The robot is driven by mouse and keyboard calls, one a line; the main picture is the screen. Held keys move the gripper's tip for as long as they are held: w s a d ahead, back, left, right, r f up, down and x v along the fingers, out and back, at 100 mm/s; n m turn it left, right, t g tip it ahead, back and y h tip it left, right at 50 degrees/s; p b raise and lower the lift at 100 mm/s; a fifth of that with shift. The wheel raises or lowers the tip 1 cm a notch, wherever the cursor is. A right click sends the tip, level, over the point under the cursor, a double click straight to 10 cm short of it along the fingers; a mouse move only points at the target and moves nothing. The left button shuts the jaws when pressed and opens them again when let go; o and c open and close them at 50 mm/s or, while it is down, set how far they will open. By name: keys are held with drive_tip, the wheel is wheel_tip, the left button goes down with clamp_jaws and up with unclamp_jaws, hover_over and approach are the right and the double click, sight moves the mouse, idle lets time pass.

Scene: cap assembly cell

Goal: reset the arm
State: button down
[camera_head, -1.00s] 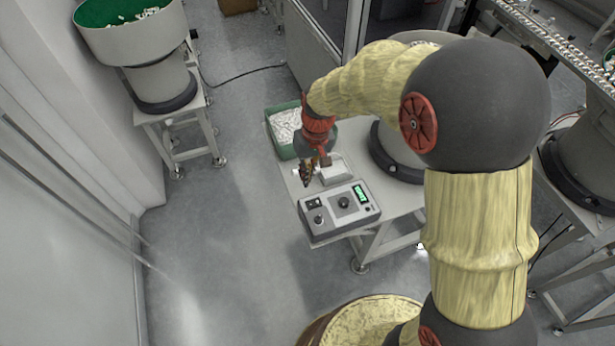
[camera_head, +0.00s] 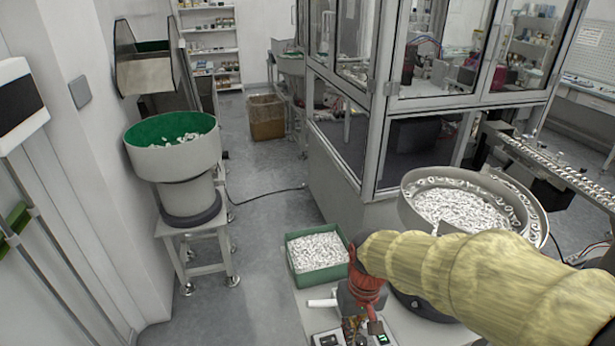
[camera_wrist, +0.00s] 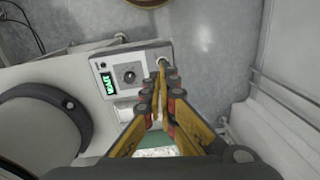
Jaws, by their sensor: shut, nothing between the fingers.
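My gripper (camera_wrist: 161,66) is shut and empty in the wrist view, its fingertips together beside a grey control box (camera_wrist: 130,74) with a black knob and a green display. In the head view my gripper (camera_head: 352,330) hangs low over the white table (camera_head: 306,300), pointing down. My yellow-covered arm reaches in from the right edge. The control box is mostly hidden there, with only a part of it showing at the bottom edge.
A green bin (camera_head: 320,276) of white caps stands at the table's far left. A bowl feeder (camera_head: 410,212) full of caps is right of it. Another feeder with a green bowl (camera_head: 150,160) stands at left. A glass-walled machine (camera_head: 345,150) is behind. Open floor lies between.

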drive_tip(key=s+d+r+m+t, duration=0.1)
drive_tip(key=s+d+r+t, duration=0.2)
drive_tip(key=r, duration=0.4)
drive_tip(key=s+d+r+m+t, duration=0.1)
drive_tip(key=s+d+r+t, duration=0.1)
drive_tip(key=s+d+r, duration=0.4)
wheel_tip(320, 180, up, 2)
drive_tip(key=shift+s+r+t+h, duration=0.3)
drive_tip(key=shift+s+t, duration=0.1)
drive_tip(key=shift+s, duration=0.7)
drive_tip(key=c, duration=2.6)
unclamp_jaws()
